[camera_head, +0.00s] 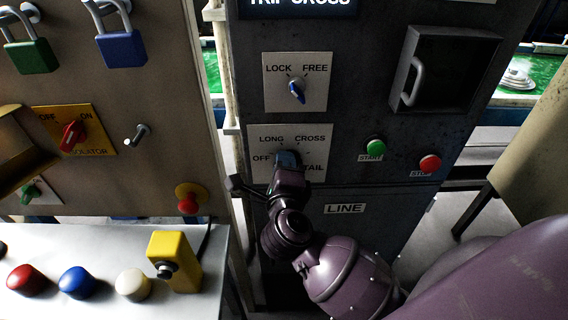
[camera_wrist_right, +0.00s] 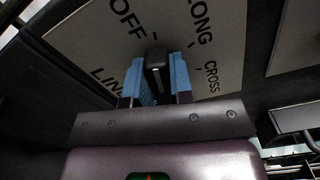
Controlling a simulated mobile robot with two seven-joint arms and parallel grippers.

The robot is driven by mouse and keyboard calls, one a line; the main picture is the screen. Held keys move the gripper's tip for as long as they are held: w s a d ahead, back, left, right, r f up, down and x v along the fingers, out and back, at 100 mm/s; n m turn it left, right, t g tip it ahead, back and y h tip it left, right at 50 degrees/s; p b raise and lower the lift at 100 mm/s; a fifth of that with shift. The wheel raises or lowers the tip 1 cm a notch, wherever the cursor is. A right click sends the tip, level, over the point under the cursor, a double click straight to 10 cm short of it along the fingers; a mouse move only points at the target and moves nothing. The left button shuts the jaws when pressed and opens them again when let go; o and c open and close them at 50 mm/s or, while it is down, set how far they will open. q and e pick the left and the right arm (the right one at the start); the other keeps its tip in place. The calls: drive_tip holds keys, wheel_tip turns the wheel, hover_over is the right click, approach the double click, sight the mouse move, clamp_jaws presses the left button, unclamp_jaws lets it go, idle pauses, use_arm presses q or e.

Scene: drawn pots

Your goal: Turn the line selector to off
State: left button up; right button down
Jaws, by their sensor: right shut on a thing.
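The line selector's pale plate (camera_head: 262,138) is on the dark cabinet, with the words LONG, CROSS, OFF and TAIL around its knob. In the right wrist view the plate (camera_wrist_right: 205,70) shows OFF, LONG and CROSS, and the black selector knob (camera_wrist_right: 156,68) stands between two blue finger pads. My right gripper (camera_head: 287,159) is shut on this knob and hides it in the head view. Which word the knob points at I cannot tell. My left gripper is not in view.
To the right are a green START button (camera_head: 375,148), a red STOP button (camera_head: 430,164) and a recessed handle (camera_head: 414,82). A left panel carries padlocks (camera_head: 121,47) and a red isolator knob (camera_head: 72,135).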

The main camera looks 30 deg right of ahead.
drive_tip(key=c, duration=1)
unclamp_jaws()
use_arm(q)
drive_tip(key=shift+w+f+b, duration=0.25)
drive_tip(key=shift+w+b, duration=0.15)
drive_tip(key=shift+b, duration=0.4)
use_arm(e)
drive_tip(key=v, duration=1)
drive_tip(key=shift+s+a, duration=0.2)
drive_tip(key=shift+s, duration=0.15)
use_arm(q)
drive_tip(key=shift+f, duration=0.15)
